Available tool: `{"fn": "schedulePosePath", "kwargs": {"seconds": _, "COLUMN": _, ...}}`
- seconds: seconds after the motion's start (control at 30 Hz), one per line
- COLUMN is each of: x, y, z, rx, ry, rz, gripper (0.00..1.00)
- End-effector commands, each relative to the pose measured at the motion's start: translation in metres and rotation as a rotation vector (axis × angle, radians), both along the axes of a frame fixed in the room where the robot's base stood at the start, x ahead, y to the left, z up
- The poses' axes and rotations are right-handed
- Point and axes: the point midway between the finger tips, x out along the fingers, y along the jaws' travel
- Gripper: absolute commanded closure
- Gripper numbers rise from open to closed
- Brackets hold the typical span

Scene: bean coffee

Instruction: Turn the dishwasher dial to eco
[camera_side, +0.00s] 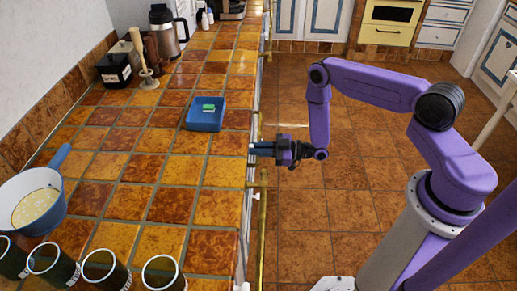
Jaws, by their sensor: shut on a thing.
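My gripper (258,149) is at the front edge of the tiled counter, level with the blue tray and to its right. It points left at the vertical front face below the counter. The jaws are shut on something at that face. The dishwasher front is seen almost edge-on, so the dial and its marks cannot be made out, and I cannot read which setting it is on.
A blue tray (205,125) with a green and white item (209,108) stands on the counter (165,205). A blue-handled pan (62,207) and several dark cups (103,268) are at the lower left. Brass rails (262,225) run along the counter front. The floor (330,225) is clear.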

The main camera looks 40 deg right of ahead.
Motion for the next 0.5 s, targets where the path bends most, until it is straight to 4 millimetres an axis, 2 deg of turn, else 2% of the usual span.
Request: {"fn": "schedulePosePath", "kwargs": {"seconds": 0.5, "x": -0.0003, "y": -0.0005, "z": -0.0008, "rx": 0.347, "ry": 0.350, "rz": -0.002, "gripper": 1.00}}
